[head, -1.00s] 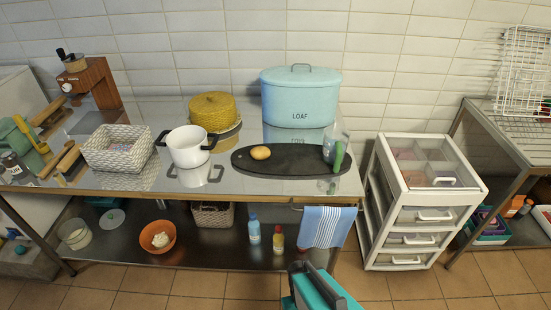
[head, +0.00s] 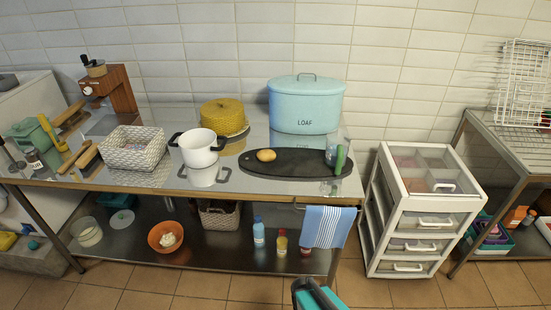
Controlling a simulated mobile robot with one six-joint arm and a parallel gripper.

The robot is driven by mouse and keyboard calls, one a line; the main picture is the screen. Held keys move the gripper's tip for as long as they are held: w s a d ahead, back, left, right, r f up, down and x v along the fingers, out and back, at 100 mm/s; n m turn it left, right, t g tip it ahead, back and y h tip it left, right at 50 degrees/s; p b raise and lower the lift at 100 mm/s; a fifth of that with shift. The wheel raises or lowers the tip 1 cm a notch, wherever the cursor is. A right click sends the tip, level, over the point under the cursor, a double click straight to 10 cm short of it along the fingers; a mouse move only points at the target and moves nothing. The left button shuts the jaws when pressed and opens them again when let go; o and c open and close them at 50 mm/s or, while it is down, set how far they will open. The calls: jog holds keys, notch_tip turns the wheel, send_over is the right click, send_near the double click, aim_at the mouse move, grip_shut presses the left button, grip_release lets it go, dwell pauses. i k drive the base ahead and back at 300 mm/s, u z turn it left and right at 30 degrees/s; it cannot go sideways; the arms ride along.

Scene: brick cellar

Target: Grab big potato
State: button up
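A single yellow-brown potato (head: 266,155) lies on the left part of a dark oval board (head: 296,165) on the steel table. No second potato shows on the board to compare its size with. A part of my arm or gripper, teal and black (head: 316,295), shows at the bottom edge in front of the table, well apart from the potato. The fingertips cannot be made out there.
A glass and a green item (head: 340,160) stand at the board's right end. A white pot (head: 199,149) is left of the board, and a blue LOAF bin (head: 305,104) stands behind it. A striped towel (head: 328,226) hangs at the table's front. A white drawer unit (head: 416,215) stands right.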

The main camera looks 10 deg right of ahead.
aim_at(266, 156)
jog(key=u, duration=0.1)
jog(key=i, duration=0.95)
jog(key=u, duration=0.05)
jog(key=k, duration=0.5)
jog(key=z, duration=0.8)
